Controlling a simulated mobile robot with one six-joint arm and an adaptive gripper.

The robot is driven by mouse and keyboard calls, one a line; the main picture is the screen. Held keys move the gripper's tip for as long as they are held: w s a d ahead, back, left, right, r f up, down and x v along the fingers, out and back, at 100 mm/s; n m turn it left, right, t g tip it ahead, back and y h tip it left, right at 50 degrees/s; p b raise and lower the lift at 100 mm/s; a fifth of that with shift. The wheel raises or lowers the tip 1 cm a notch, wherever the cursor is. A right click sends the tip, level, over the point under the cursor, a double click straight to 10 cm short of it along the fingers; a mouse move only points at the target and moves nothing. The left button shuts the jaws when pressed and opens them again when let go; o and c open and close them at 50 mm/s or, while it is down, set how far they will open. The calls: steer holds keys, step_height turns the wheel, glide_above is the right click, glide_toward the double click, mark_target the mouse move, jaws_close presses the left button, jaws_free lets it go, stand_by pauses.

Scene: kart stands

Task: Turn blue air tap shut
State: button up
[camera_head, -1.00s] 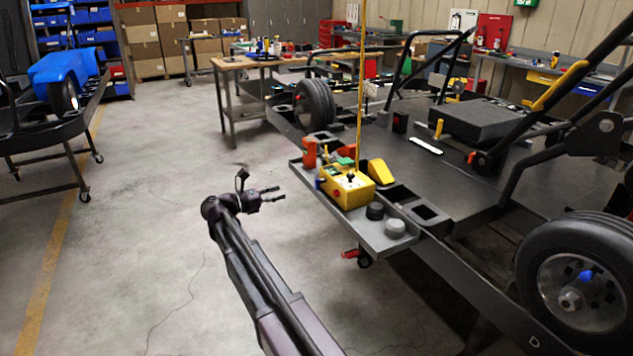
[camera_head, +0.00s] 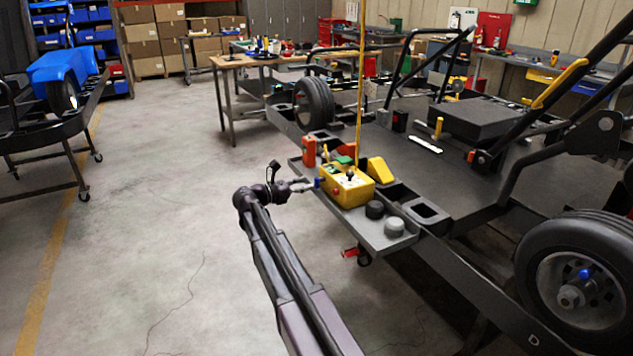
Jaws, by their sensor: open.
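The blue air tap (camera_head: 318,183) is a small blue piece on the left side of the yellow control box (camera_head: 349,186), which sits on the grey side tray. My gripper (camera_head: 308,185) reaches in from the left, with its fingertips right at the tap. The fingers are open and lie close beside or around it. The view is too small to tell whether they touch it. Part of the tap is hidden by the fingers, and its turn position cannot be made out.
The grey tray (camera_head: 375,237) also holds a red-orange item (camera_head: 309,152), a black knob (camera_head: 375,210) and a grey knob (camera_head: 394,227). A tall yellow cable (camera_head: 360,90) rises behind the box. A kart wheel (camera_head: 578,285) stands at right.

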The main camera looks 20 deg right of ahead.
mark_target(317, 178)
steer(key=shift+w+d, duration=0.1)
steer(key=shift+d, duration=2.25)
jaws_close()
